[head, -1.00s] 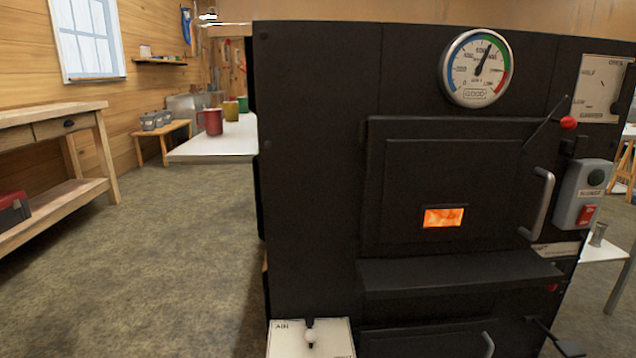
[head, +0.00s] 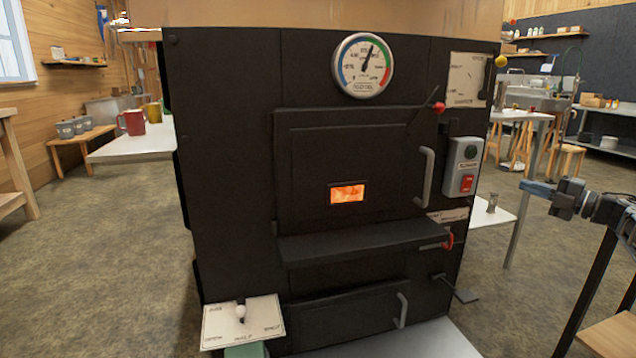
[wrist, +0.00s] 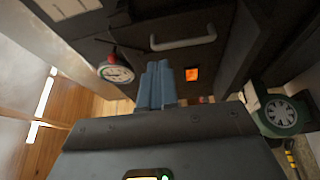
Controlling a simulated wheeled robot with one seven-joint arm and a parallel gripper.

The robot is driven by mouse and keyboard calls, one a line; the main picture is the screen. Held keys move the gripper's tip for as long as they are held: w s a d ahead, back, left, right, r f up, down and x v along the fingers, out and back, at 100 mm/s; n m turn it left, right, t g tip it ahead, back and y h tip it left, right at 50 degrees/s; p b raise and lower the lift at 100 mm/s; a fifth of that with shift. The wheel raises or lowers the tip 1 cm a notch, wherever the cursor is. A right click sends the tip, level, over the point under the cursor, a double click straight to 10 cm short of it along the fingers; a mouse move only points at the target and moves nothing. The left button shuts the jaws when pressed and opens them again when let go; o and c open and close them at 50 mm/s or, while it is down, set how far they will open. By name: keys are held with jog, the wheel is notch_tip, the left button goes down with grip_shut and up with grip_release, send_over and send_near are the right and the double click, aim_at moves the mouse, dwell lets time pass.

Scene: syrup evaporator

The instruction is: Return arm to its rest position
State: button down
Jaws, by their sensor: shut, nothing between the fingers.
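My gripper (head: 538,188) shows at the right of the head view, with blue fingers pointing left. It is held in the air to the right of the black evaporator firebox (head: 225,150), apart from it. In the wrist view my gripper's blue fingers (wrist: 157,85) lie together with nothing between them. Beyond them is the firebox, seen turned over, with its glowing window (wrist: 192,74), its door handle (wrist: 184,43) and its gauge (wrist: 117,73). Part of my arm is cut off by the right edge of the head view.
A red-knobbed lever (head: 438,107) and a grey switch box (head: 463,168) are on the firebox's right side. A small white table (head: 492,216) with a metal cup (head: 492,203) stands behind my gripper. A white counter (head: 130,148) with mugs is at the left. Bare floor lies at the left.

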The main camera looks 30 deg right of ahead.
jog(key=w+a+f+m+t, duration=0.1)
jog(key=w+a+f+m, duration=0.15)
jog(key=a+f, duration=0.55)
jog(key=w+a+f+m+t+h, duration=0.1)
jog(key=w+a+f, duration=0.2)
jog(key=a, duration=0.8)
jog(key=w+a+f+m+t, duration=0.25)
jog(key=a+f, duration=0.35)
jog(key=a, duration=0.4)
jog(key=s+a+f+m+g+h, duration=0.1)
jog(key=s+a+f+m+h, duration=0.15)
jog(key=s+a, duration=0.45)
jog(key=s+a+f+m+h, duration=0.1)
jog(key=s+a+f+m, duration=0.2)
jog(key=a, duration=0.7)
jog(key=s+a+f+m+g+h, duration=0.1)
jog(key=s+a+f+m, duration=0.15)
jog(key=s+a, duration=0.5)
jog(key=s+a+r+m+g, duration=0.35)
jog(key=s+a, duration=0.45)
jog(key=s, duration=0.5)
jog(key=s+a+r+m+g+y, duration=0.2)
jog(key=s+r+g+y, duration=0.1)
jog(key=s+r, duration=0.8)
notch_tip(320, 180, up, 25)
jog(key=s+p, duration=0.2)
jog(key=p, duration=2.4)
jog(key=shift+f+p, duration=0.15)
jog(key=shift+p, duration=0.25)
